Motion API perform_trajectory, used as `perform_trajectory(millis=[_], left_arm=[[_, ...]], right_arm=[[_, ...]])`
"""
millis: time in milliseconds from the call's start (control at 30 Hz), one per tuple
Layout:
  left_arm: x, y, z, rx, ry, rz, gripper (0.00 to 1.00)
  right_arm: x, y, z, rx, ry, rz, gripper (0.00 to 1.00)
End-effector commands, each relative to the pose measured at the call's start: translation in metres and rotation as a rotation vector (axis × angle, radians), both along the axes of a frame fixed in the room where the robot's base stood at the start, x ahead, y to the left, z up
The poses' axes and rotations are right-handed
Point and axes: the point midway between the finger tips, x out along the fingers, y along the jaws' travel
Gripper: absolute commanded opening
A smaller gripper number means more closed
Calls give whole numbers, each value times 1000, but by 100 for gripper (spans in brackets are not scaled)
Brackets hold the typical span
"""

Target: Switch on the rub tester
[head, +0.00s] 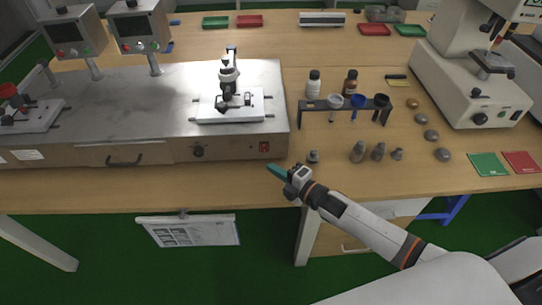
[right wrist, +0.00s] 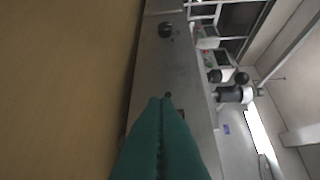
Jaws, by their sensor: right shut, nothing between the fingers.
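The rub tester (head: 160,100) is a long grey metal machine on the left of the wooden table in the head view. Its red switch (head: 264,147) is on the front panel near the right end, with a black knob (head: 198,151) to its left. My right gripper (head: 275,170), with teal fingers, is just in front of and below the switch, apart from it in the head view. In the right wrist view its fingers (right wrist: 167,100) are shut together and empty, pointing along the front panel (right wrist: 163,70). They largely hide the switch there. My left gripper is not in view.
A black rack (head: 345,106) with small cups stands right of the tester, with bottles behind it. Several grey weights (head: 358,151) stand near the table's front edge, close to my right gripper. A white microscope-like instrument (head: 470,85) is at the right.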

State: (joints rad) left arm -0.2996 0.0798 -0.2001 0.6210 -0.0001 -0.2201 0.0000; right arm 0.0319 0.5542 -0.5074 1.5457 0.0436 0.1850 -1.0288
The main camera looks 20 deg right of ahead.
Motion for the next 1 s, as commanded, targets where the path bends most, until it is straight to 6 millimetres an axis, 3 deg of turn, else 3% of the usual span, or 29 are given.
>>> perform_trajectory(millis=[67,333,767,933,1000], left_arm=[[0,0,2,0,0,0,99],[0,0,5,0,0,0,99],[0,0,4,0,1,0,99],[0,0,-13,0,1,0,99],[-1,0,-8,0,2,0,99]], right_arm=[[16,8,1,1,-2,0,0],[48,-1,-5,-2,-1,0,0],[53,-3,-7,0,0,0,0],[56,-3,-14,-8,-37,0,0],[57,-4,-8,-12,-43,1,0]])
